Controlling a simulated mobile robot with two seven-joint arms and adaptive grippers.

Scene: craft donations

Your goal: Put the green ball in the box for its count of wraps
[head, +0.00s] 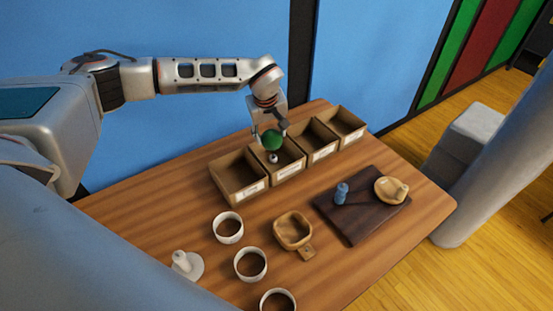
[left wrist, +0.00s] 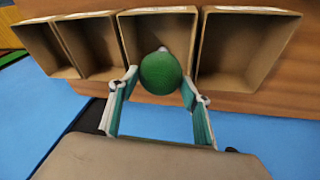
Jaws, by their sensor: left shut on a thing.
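The green ball (head: 272,139) is held in my left gripper (head: 270,136), whose arm comes in from the left. The ball also shows between the two fingers of the gripper (left wrist: 160,88) in the left wrist view (left wrist: 161,72). It is above the second box from the left (head: 290,175) in the head view. A row of cardboard boxes with white labels stands along the back of the table, including the leftmost box (head: 226,178), the third box (head: 324,154) and the rightmost box (head: 355,135). The label text is too small to read. A small pale round thing (head: 273,157) shows just below the ball.
White round cups (head: 228,238) stand at the front left, near a white stand (head: 187,265). A wooden dish (head: 293,240) sits mid-table. A dark board (head: 350,224) at right bears a blue item (head: 341,193) and a wooden plate (head: 391,198). A blue wall is behind.

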